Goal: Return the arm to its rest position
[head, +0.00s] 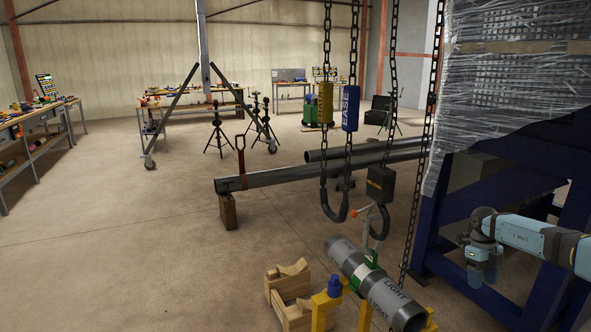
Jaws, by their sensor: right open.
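My right arm comes in from the right edge in the head view. Its gripper (481,274) points down in front of the blue steel frame, to the right of the short grey pipe. It is open, and I see nothing between its fingers. The grey pipe (345,257), marked LIGHT, lies tilted toward the lower right over yellow stands (322,308), with a green band (366,277) around its middle. A hoist hook (379,222) hangs just above the band; whether they touch is hard to tell. My left gripper is out of view.
Wooden cradles (288,284) stand left of the pipe. Chains (392,70) and another hook (334,206) hang near the centre. Long pipes (277,178) lie behind. The blue frame (434,225) with a wrapped load (520,75) stands close to my right arm. Floor at left is clear.

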